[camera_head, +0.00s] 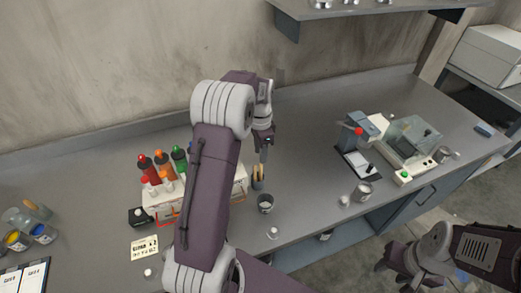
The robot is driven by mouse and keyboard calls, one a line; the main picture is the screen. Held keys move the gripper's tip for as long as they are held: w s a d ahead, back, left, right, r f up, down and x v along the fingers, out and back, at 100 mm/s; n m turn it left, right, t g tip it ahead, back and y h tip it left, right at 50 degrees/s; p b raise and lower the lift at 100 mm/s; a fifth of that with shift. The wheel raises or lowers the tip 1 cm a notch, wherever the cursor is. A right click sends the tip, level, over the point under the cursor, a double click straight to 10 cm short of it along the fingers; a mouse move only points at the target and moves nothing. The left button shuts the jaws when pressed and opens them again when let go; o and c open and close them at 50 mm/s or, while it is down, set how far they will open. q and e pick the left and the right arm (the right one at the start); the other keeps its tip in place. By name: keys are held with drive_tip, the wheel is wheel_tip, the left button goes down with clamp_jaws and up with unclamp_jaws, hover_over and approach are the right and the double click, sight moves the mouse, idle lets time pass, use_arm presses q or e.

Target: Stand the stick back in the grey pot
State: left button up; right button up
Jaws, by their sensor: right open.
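A small grey pot (265,203) stands on the bench near its front edge, just right of my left forearm. My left gripper (263,156) points down behind and above this pot. A tan, wooden-looking stick (258,174) shows just below its fingers; I cannot tell whether the fingers hold it or are only near it. Its lower end is close behind the pot, and I cannot tell whether they touch. My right gripper (388,268) is open and empty in front of the bench at lower right.
A white rack (240,180) with colored bottles (162,160) is partly hidden by my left arm. Jars (43,233) stand at far left. The middle back bench is clear.

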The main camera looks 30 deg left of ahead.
use_arm(q)
drive_tip(key=shift+r, duration=0.95)
drive_tip(key=shift+s+d, duration=0.2)
drive_tip(key=shift+d, duration=0.05)
drive_tip(key=s+d+f+n, duration=0.1)
drive_tip(key=s+d+n, duration=0.3)
drive_tip(key=s, duration=0.5)
drive_tip(key=s+d+f+n+t, duration=0.1)
drive_tip(key=s+d+f+n, duration=0.1)
drive_tip(key=s+d+n, duration=0.2)
drive_tip(key=s+d, duration=0.2)
drive_tip(key=s, duration=0.2)
drive_tip(key=shift+s+d+f, duration=0.2)
drive_tip(key=shift+s+f, duration=0.1)
drive_tip(key=shift+s, duration=0.1)
drive_tip(key=shift+s, duration=0.1)
